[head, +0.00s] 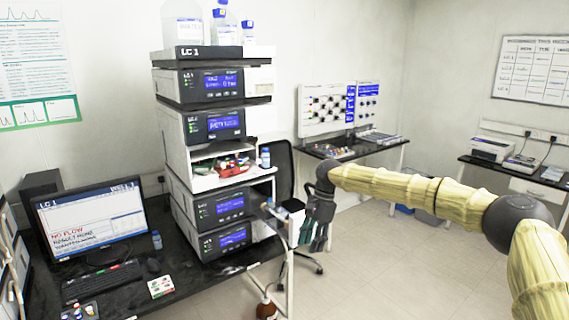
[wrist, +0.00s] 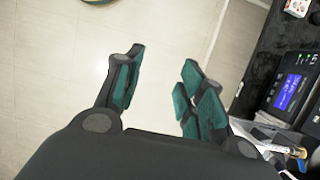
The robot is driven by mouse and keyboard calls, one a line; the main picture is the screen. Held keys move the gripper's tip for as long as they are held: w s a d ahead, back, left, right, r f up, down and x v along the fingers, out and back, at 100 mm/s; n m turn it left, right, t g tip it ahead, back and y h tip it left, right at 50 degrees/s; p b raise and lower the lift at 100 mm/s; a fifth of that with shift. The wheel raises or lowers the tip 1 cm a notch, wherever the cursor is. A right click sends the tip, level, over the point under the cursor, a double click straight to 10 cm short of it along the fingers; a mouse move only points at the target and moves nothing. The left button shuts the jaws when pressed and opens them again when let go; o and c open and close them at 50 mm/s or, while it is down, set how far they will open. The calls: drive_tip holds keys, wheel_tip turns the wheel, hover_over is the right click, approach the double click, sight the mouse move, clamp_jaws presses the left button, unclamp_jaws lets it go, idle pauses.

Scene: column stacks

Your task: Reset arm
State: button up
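My arm reaches in from the right in the head view, covered in a yellow sleeve. My gripper (head: 319,236) hangs fingers down, just right of the LC 1 stack (head: 211,130) and its bench. In the wrist view my gripper (wrist: 160,90) has its two green-padded fingers spread wide, with only floor between them. It is open and holds nothing.
A monitor (head: 92,222) and keyboard (head: 102,283) sit on the black bench at left. A black chair (head: 281,168) stands behind my gripper. Further benches carry a panel board (head: 325,110) and a printer (head: 492,148). The floor (head: 395,270) below my arm is clear.

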drive_tip(key=s+f+n+t+h+b, duration=0.2)
drive_tip(key=s+f, duration=0.4)
drive_tip(key=f, duration=0.6)
drive_tip(key=s+d+f+n+t+h+b, duration=0.1)
drive_tip(key=s+f+t+h, duration=0.3)
drive_tip(key=f, duration=0.8)
drive_tip(key=s+f+n+t+h+b, duration=0.1)
drive_tip(key=s+f+n+b, duration=0.1)
drive_tip(key=s+f, duration=0.8)
drive_tip(key=s+d+f+n+y+b, duration=0.1)
drive_tip(key=s+d+f+n+y, duration=0.15)
drive_tip(key=s+f, duration=0.5)
drive_tip(key=s+d+f+n+y+b, duration=0.1)
drive_tip(key=s+d+f, duration=0.3)
drive_tip(key=s, duration=0.6)
drive_tip(key=s+d+n+g+b, duration=0.1)
drive_tip(key=s+d+g, duration=0.1)
drive_tip(key=s, duration=0.7)
drive_tip(key=s+d+n+g+b, duration=0.1)
drive_tip(key=s+d, duration=0.3)
drive_tip(key=s, duration=0.6)
drive_tip(key=shift+s+d+r+g+y, duration=0.25)
drive_tip(key=shift+g+y, duration=0.2)
drive_tip(key=shift+g, duration=0.25)
drive_tip(key=shift+f, duration=0.1)
